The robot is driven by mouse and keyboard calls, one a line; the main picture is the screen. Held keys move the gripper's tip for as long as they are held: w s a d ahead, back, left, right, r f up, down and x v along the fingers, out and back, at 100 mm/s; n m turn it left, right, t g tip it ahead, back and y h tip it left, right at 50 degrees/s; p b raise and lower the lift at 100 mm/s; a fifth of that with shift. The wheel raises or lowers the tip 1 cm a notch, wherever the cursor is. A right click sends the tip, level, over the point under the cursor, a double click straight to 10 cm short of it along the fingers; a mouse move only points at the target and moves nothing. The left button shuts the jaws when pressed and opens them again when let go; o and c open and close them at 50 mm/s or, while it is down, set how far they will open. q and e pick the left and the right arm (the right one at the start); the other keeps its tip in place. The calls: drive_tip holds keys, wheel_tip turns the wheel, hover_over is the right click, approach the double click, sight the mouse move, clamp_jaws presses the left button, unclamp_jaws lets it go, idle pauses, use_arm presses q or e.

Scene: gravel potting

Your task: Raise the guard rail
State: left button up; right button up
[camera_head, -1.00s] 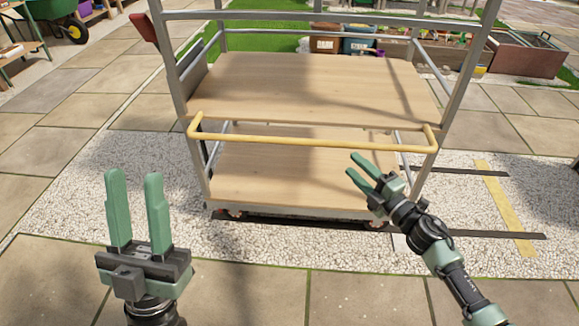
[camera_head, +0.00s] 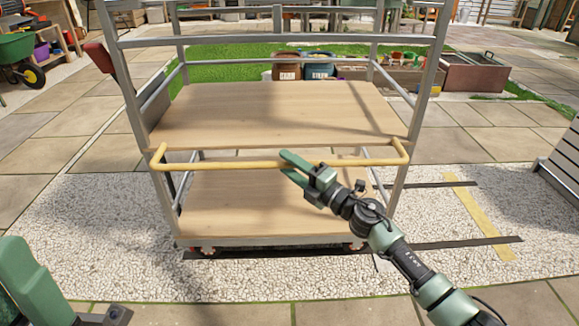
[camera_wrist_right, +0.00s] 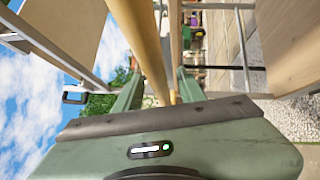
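The guard rail is a yellow bar (camera_head: 225,166) across the near side of the grey metal cart (camera_head: 421,90), below the edge of the upper wooden shelf. Both its ends bend back toward the cart. My right gripper (camera_head: 288,164) is at the middle of the bar, with its fingers apart around it.
The cart has an upper wooden shelf (camera_head: 270,115) and a lower one (camera_head: 255,205), both bare. A red part (camera_head: 99,57) sticks out at its left post. A slatted grey object (camera_head: 560,165) stands at the right.

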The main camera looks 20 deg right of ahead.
clamp_jaws()
drive_tip(key=shift+f, duration=0.1)
idle(1.3)
